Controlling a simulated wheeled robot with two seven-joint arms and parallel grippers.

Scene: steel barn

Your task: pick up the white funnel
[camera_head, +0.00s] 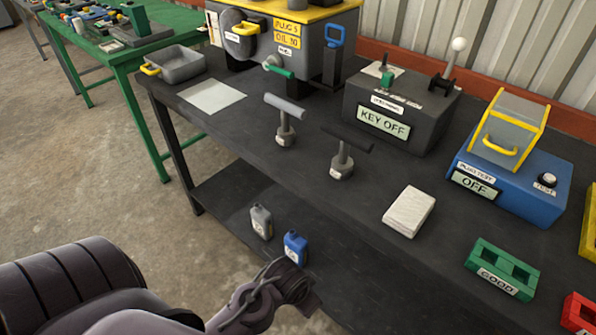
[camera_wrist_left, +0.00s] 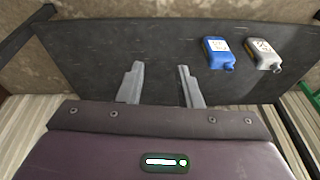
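I see no white funnel in either view. My left arm comes in from the lower left in the head view, over the lower shelf (camera_head: 228,207), and its fingertips cannot be made out there. In the left wrist view my left gripper (camera_wrist_left: 160,85) has its two grey fingers apart, with only dark shelf surface between them. A blue bottle (camera_head: 295,246) and a grey bottle (camera_head: 261,221) stand on the lower shelf beyond the left wrist. In the left wrist view the blue bottle (camera_wrist_left: 218,51) and grey bottle (camera_wrist_left: 264,54) are right of the fingers. My right gripper is not in view.
The dark bench top (camera_head: 240,125) above the shelf holds two T-handled tools (camera_head: 286,130), a KEY OFF box (camera_head: 390,115), a white block (camera_head: 409,211), a blue tester (camera_head: 515,185) and a green GOOD tray (camera_head: 502,268). A grey bin (camera_head: 176,66) sits at the far left corner.

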